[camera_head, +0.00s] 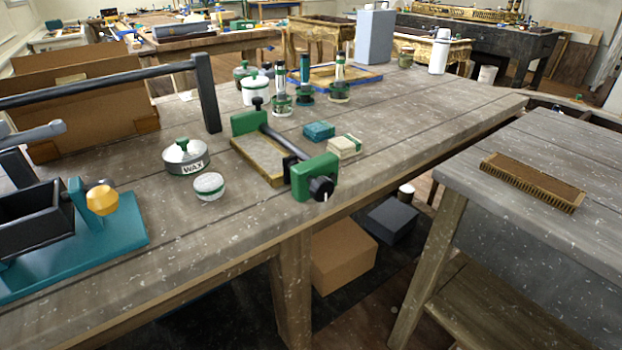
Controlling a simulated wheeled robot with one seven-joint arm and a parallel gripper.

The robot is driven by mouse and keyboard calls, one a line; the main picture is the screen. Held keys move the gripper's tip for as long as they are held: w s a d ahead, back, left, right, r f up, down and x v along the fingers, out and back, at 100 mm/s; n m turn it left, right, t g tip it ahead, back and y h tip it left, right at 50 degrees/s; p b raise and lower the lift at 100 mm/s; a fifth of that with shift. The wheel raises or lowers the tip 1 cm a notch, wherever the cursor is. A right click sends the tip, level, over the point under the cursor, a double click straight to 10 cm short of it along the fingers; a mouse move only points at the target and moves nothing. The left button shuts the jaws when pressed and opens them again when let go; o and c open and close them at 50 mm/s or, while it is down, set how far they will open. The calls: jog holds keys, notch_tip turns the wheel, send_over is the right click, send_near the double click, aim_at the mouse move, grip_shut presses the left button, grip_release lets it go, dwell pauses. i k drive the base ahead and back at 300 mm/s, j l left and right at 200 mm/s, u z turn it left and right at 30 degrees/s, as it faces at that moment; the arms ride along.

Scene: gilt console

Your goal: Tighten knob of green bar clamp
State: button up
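The green bar clamp lies across a flat wooden frame on the workbench, near the bench's front edge. One green jaw (316,177) is at the near right end and the other green jaw (249,122) at the far left end. A dark bar (285,142) joins them. The black knob (321,188) is on the outer face of the near jaw, with a small white mark on it. A small black piece (258,103) stands above the far jaw. My gripper does not show in this view.
A lidded WAX tin (186,157) and a smaller round tin (209,186) stand left of the clamp. Teal (319,131) and cream (344,147) blocks lie to its right. A teal-based device (80,250) fills the front left. A brush (532,181) lies on the right table.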

aim_at(321, 188)
jog(key=i+l, duration=0.15)
jog(key=l, duration=0.2)
jog(key=i+l, duration=0.15)
jog(key=l, duration=0.2)
jog(key=i+l, duration=0.15)
jog(key=l, duration=0.2)
jog(key=i+l+u, duration=0.1)
jog(key=l, duration=0.3)
jog(key=i+j, duration=0.05)
jog(key=i, duration=0.05)
